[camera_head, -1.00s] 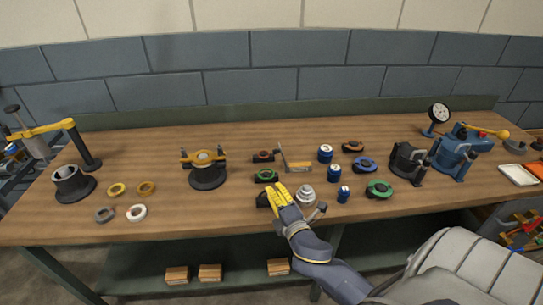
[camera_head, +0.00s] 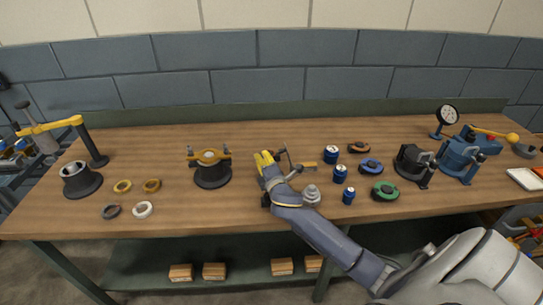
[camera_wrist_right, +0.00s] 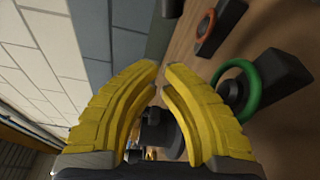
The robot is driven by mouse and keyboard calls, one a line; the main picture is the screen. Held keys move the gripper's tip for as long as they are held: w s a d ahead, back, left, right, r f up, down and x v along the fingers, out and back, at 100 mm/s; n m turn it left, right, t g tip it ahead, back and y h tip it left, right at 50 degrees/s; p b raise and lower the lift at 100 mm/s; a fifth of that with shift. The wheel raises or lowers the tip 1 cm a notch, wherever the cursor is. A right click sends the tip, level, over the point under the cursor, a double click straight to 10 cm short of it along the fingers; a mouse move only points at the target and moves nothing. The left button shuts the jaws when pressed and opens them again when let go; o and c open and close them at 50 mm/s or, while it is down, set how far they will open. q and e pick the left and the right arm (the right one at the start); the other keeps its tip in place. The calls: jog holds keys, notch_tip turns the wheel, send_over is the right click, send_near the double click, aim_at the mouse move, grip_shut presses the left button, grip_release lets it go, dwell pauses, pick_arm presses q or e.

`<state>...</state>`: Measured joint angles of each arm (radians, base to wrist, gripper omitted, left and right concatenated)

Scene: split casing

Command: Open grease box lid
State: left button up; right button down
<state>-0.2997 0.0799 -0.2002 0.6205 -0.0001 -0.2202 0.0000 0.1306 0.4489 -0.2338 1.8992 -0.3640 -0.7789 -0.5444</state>
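I cannot tell for certain which item is the grease box. A silver, stepped round pot (camera_head: 311,194) stands beside my right forearm. Several blue cans with pale tops, one of them (camera_head: 331,154), stand to its right. My right gripper (camera_head: 264,157) is over the middle of the bench, with its yellow fingers pointing to the back. In the right wrist view, the fingers (camera_wrist_right: 161,70) have a gap between their tips and hold nothing. A green ring on a black block (camera_wrist_right: 240,88) lies to their right there. My left gripper is not in view.
A wooden-handled tool (camera_head: 305,165) lies just right of the gripper. A black housing with a yellow top (camera_head: 212,175) stands to the left. Black and blue housings and a dial gauge (camera_head: 446,116) stand at right.

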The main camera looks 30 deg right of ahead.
jog(key=shift+x, duration=0.8)
jog(key=shift+s+d+r, duration=0.2)
jog(key=shift+s+d, duration=0.6)
jog(key=shift+d, duration=0.25)
jog(key=shift+s+d+r, duration=0.15)
jog(key=shift+s+d, duration=0.25)
jog(key=shift+d, duration=0.25)
jog(key=shift+a, duration=0.1)
